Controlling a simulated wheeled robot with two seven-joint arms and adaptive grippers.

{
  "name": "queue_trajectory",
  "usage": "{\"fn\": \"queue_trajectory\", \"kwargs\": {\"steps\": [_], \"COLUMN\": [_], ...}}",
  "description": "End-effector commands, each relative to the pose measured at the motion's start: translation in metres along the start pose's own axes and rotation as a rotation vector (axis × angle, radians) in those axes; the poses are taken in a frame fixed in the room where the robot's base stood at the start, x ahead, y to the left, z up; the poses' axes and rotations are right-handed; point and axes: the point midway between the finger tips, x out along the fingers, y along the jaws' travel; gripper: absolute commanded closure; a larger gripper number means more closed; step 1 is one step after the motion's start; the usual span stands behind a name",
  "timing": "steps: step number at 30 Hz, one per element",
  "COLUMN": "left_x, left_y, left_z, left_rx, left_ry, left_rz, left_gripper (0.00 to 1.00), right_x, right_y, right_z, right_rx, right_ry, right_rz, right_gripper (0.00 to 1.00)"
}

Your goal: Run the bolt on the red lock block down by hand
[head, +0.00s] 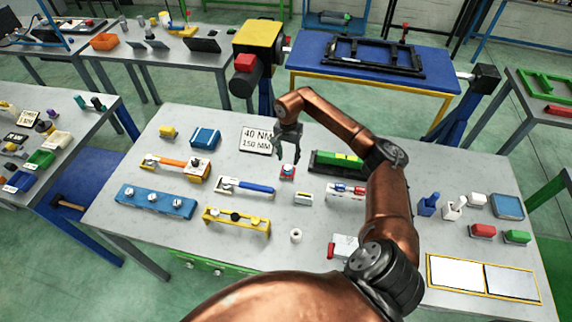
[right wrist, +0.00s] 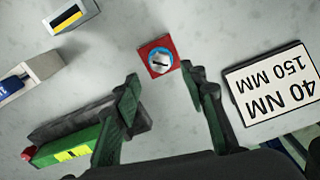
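The red lock block (head: 288,175) stands on the grey table near its middle, with a bolt on top. In the right wrist view the block (right wrist: 147,48) shows from above, with a silver bolt head (right wrist: 160,61) ringed in blue. My right gripper (head: 287,154) hangs just above and behind the block in the head view. In the right wrist view my right gripper (right wrist: 160,79) is open, its two fingers apart and nothing between them; the block lies just beyond the fingertips. My left gripper is not in view.
A sign reading 40 NM, 150 MM (head: 257,140) lies left of the gripper. A green and black tool (head: 338,160) lies close on the right. A blue-handled torque wrench (head: 245,186) and a small white box (head: 303,198) lie in front.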

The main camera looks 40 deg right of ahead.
Motion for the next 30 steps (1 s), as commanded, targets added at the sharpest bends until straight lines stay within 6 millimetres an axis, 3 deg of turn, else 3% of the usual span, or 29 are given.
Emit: {"fn": "queue_trajectory", "kwargs": {"steps": [6, 12, 21, 30], "left_x": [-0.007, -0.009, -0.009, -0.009], "left_y": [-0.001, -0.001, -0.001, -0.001], "left_z": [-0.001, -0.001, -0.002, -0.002], "left_rx": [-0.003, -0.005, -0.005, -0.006], "left_ry": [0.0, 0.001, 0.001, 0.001], "left_rz": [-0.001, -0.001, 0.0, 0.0], "left_gripper": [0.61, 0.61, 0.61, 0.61], "right_x": [0.034, 0.051, 0.054, 0.053], "right_y": [-0.001, -0.001, -0.001, -0.002], "right_z": [0.002, 0.001, 0.001, 0.001], "right_rx": [0.002, 0.002, 0.002, 0.002], "right_ry": [-0.005, -0.003, -0.002, -0.003], "right_rz": [-0.002, -0.003, -0.004, -0.005], "right_gripper": [0.61, 0.61, 0.61, 0.81]}}
